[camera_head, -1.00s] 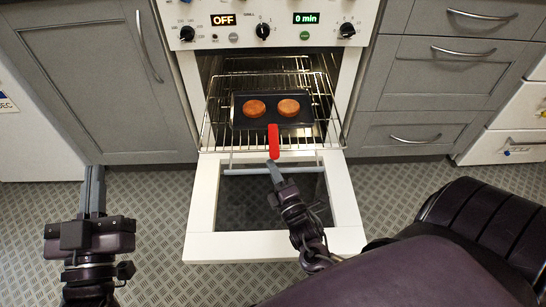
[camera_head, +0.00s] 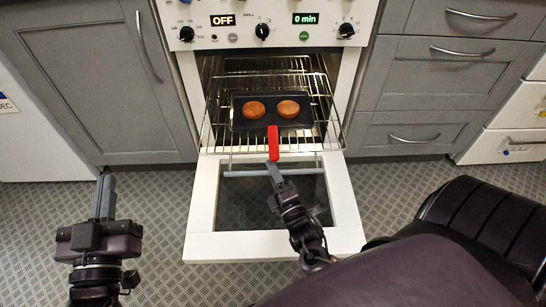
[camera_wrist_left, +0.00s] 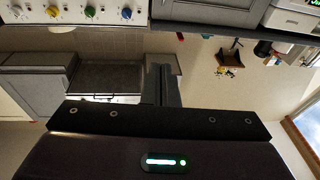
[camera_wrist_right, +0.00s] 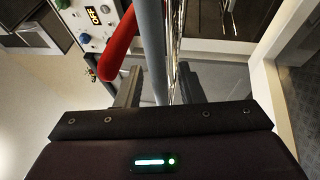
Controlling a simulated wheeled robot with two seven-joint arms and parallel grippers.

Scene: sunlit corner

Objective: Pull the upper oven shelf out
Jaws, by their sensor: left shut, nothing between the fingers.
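A wire oven shelf (camera_head: 213,136) extends out of the open oven, above the lowered door. It carries a black pan (camera_head: 240,121) with two round orange-brown patties and a red handle (camera_head: 273,140) pointing toward me. My right gripper (camera_head: 273,168) is at the shelf's front, just below the red handle. In the right wrist view its fingers (camera_wrist_right: 158,88) are apart, with a grey bar and thin wire rods between or just beyond them; contact cannot be told. My left gripper (camera_head: 106,183) is shut and empty, left of the door; its fingers also show in the left wrist view (camera_wrist_left: 163,84).
The white oven door (camera_head: 205,205) lies open with a dark glass pane. The control panel (camera_head: 225,35) is above. Grey cabinets stand on the left (camera_head: 95,90) and right (camera_head: 430,80). The patterned floor left of the door is clear around my left gripper.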

